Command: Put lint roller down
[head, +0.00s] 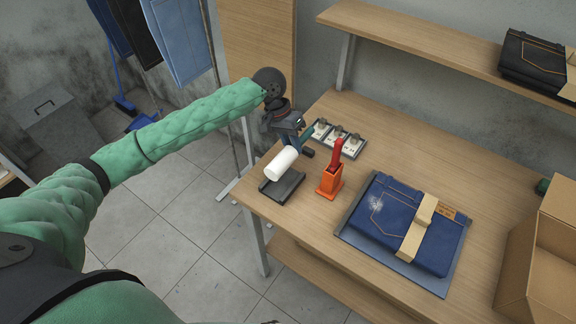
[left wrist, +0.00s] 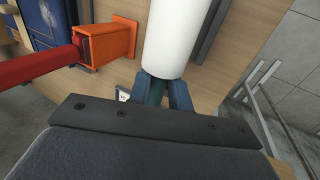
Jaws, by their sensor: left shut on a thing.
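The lint roller has a white cylinder (head: 281,164) and a teal handle (head: 307,137). My left gripper (head: 303,143) is shut on the handle, and the white roll points toward the front left. The roll appears over a dark grey tray (head: 291,193) near the table's left edge; I cannot tell whether it touches it. In the left wrist view the white roll (left wrist: 178,38) stands out beyond the two fingers (left wrist: 162,94), and a dark strip of the tray (left wrist: 211,30) shows beside it. My right gripper is not in view.
An orange holder (head: 328,185) with a red-handled tool (head: 336,152) stands close right of the tray. Behind are small plates with grey knobs (head: 338,134). Folded jeans (head: 387,212) lie on a blue-grey board to the right. A cardboard box (head: 544,250) stands far right.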

